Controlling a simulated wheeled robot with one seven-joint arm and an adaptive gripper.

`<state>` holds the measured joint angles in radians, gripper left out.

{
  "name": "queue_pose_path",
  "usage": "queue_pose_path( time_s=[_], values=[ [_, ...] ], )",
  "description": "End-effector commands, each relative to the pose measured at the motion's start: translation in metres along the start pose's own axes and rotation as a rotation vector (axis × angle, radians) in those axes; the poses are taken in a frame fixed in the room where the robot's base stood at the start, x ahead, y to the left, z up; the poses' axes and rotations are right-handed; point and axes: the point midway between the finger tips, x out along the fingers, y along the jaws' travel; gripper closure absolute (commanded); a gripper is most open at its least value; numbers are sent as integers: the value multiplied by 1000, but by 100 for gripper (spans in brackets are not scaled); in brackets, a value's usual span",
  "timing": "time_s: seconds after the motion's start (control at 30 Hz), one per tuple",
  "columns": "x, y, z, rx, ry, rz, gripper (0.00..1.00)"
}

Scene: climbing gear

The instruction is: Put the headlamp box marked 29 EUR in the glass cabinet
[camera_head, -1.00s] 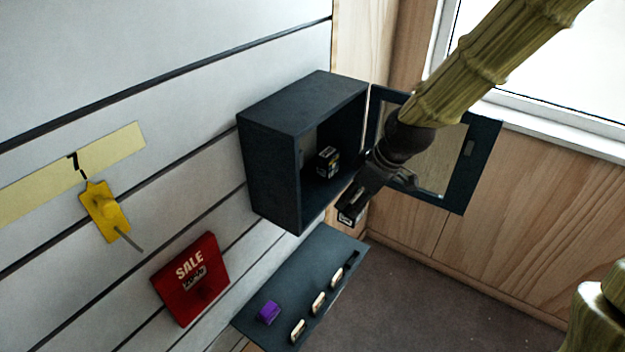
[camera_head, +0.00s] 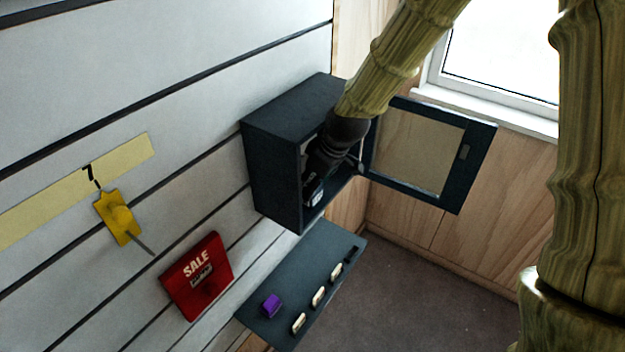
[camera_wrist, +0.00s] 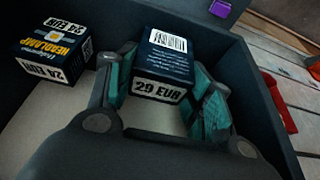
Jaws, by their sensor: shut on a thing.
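The headlamp box marked 29 EUR (camera_wrist: 166,62) is between the teal pads of my gripper (camera_wrist: 165,85) in the wrist view. The gripper is shut on it, with the 29 EUR face and a barcode face showing. In the head view the box (camera_head: 315,194) is inside the opening of the dark glass cabinet (camera_head: 272,180), near its lower front edge. My gripper (camera_head: 318,172) reaches in through the opening. The glass door (camera_head: 482,150) stands open to the right. I cannot tell whether the box touches the cabinet floor.
Another headlamp box, marked 24 EUR (camera_wrist: 50,52), stands inside the cabinet to the left of the held box. Below the cabinet, a dark shelf (camera_head: 290,290) carries a purple item (camera_head: 271,305) and price tags. A red SALE box (camera_head: 197,276) and a yellow item (camera_head: 117,217) are on the wall.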

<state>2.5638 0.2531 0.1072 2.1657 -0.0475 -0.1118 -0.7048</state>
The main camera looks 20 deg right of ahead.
Motion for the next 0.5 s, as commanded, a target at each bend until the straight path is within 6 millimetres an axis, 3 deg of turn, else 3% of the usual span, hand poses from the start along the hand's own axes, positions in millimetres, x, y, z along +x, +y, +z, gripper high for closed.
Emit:
queue_pose_path(
  time_s=[0.5],
  values=[
    [9, 0, 4, 0, 1, 0, 75]
  ],
)
